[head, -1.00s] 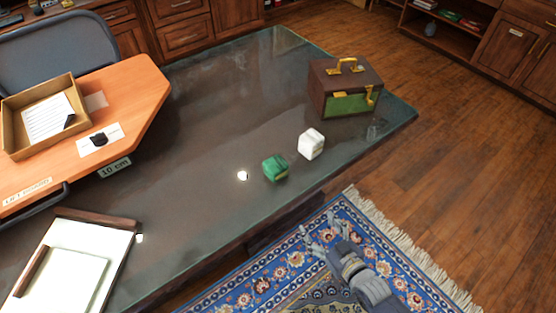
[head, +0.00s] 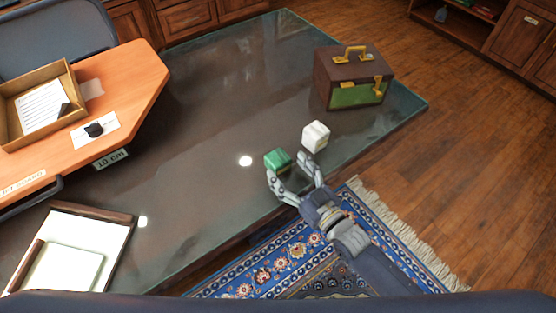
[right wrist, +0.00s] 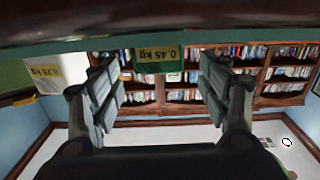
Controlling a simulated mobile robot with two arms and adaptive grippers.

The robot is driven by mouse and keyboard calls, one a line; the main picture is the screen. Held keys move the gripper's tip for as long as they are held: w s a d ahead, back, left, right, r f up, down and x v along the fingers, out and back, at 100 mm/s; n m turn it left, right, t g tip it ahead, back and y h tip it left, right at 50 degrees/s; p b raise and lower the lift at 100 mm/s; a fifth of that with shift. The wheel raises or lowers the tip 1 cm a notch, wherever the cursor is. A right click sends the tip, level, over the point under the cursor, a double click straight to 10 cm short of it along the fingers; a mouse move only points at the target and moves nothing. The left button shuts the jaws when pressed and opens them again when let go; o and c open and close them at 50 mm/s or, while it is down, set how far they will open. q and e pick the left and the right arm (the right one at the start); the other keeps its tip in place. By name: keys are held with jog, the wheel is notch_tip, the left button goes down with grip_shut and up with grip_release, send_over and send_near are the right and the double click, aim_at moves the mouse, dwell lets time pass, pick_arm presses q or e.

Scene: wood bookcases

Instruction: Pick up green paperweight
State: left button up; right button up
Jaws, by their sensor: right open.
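The green paperweight (head: 277,158) is a small block on the dark glass desktop (head: 190,130), near its front edge. My right gripper (head: 289,173) is open, and its fingers reach over the desk edge toward the block. In the head view one finger overlaps the lower left of the block; contact cannot be told. In the right wrist view the paperweight (right wrist: 158,60) carries an upside-down "0.45 kg" label and shows between the spread fingers of the gripper (right wrist: 160,85), beyond their tips. My left gripper is not in view.
A white block (head: 316,136) stands just right of the paperweight. A brown and green case (head: 353,78) with brass fittings is behind it. A wooden-edged tray (head: 122,222) lies at the left. The middle of the desktop is clear.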

aim_at(284, 165)
jog(key=shift+f+p+x, duration=0.2)
jog(key=shift+p+x, duration=0.2)
jog(key=shift+x, duration=2.25)
jog(key=c, duration=1.5)
jog(key=shift+r, duration=0.15)
